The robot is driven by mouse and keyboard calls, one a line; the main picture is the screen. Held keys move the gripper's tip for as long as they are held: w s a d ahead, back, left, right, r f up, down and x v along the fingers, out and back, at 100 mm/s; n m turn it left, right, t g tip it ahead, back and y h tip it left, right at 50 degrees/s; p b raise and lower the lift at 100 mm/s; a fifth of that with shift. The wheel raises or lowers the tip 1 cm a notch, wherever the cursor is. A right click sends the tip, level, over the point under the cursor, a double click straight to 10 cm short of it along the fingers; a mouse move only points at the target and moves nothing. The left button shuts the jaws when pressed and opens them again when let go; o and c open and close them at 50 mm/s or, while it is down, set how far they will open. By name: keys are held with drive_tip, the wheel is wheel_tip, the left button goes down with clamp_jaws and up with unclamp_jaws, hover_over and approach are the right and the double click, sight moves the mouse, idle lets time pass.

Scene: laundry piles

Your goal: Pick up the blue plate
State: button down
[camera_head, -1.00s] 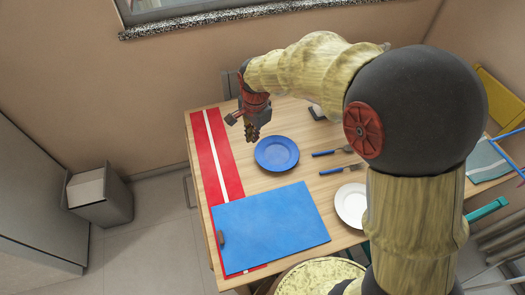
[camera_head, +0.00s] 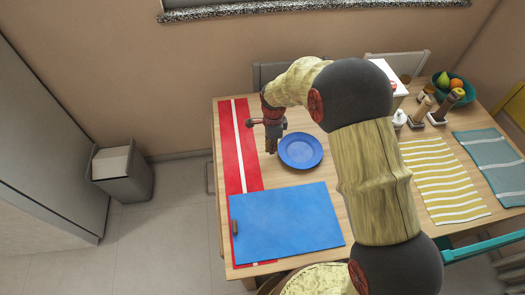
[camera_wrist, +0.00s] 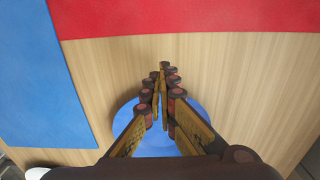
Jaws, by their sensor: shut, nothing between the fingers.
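The blue plate (camera_head: 301,150) lies on the wooden table, just behind the blue board. My gripper (camera_head: 271,149) is at the plate's left side, pointing down, with its fingers shut and nothing between them. In the wrist view, the fingertips (camera_wrist: 161,78) are together over bare wood, beyond the plate's rim. I cannot tell how high the fingertips are above the table.
A blue board (camera_head: 285,222) lies in front of the plate, partly over a red runner with a white stripe (camera_head: 229,130). A striped yellow mat (camera_head: 442,180), several bottles and a fruit bowl (camera_head: 467,91) are to the right. My arm hides part of the table.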

sight(286, 153)
drive_tip(key=d+b, duration=0.1)
drive_tip(key=d, duration=0.2)
drive_tip(key=w+d, duration=0.1)
drive_tip(key=d, duration=0.1)
drive_tip(key=shift+w+d+f+b, duration=0.1)
drive_tip(key=shift+d+f+b, duration=0.05)
drive_tip(key=shift+d+b, duration=0.25)
drive_tip(key=shift+a+f, duration=0.1)
drive_tip(key=shift+f, duration=0.5)
drive_tip(key=s+a+p, duration=0.3)
drive_tip(key=a, duration=1.2)
drive_tip(key=s+a+p, duration=0.3)
drive_tip(key=a, duration=1.2)
drive_tip(key=shift+p, duration=0.3)
drive_tip(key=shift+s, duration=0.1)
drive_tip(key=shift+r+p, duration=0.45)
drive_tip(key=shift+r, duration=0.4)
